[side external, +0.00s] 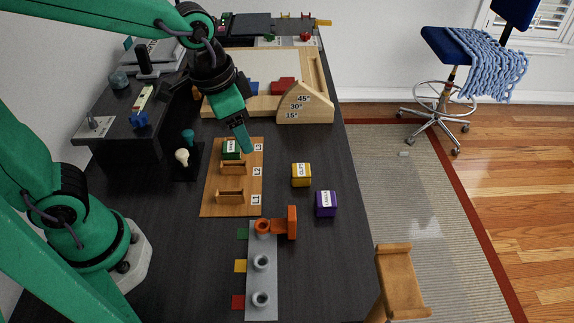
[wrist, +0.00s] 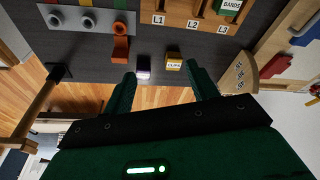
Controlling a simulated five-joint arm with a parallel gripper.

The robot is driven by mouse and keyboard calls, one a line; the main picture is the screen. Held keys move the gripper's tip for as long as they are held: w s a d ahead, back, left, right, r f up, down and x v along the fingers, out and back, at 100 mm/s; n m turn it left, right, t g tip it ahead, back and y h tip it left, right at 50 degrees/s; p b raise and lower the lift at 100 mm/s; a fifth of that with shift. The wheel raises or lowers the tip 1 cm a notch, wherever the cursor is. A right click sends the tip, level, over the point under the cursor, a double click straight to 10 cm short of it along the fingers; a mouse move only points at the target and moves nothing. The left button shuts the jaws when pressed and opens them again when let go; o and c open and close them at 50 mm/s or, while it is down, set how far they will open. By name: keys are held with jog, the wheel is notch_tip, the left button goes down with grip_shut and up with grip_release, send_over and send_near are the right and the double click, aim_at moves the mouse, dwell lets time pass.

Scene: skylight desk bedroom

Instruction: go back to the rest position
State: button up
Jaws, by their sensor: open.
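My gripper (side external: 246,146) is open and empty. In the side view it hangs above the desk, just right of the green BANDS box (side external: 231,150). In the wrist view its two fingers (wrist: 160,70) are spread apart with nothing between them. The green box, also in the wrist view (wrist: 229,6), sits at the L3 place of the wooden board (side external: 211,206). The slots at L1 and L2 look empty. The yellow CLIPS box (side external: 301,176) and the purple LABELS box (side external: 326,205) stand on the desk, right of the board.
A grey strip with round sockets (side external: 262,283) and an orange piece (side external: 291,222) lies nearer the camera. A wooden angle block (side external: 305,106) and a framed board stand behind. A small wooden chair or stand (side external: 402,283) is at the desk's right edge. Dark desk is bare around the boxes.

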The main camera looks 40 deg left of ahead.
jog(key=s+a+r+n+t, duration=0.3)
jog(key=s+a+r+n, duration=0.1)
jog(key=s+a, duration=0.3)
jog(key=shift+s+a+r+n+y, duration=0.3)
jog(key=shift+s+a+n+y, duration=0.1)
jog(key=shift+a, duration=0.95)
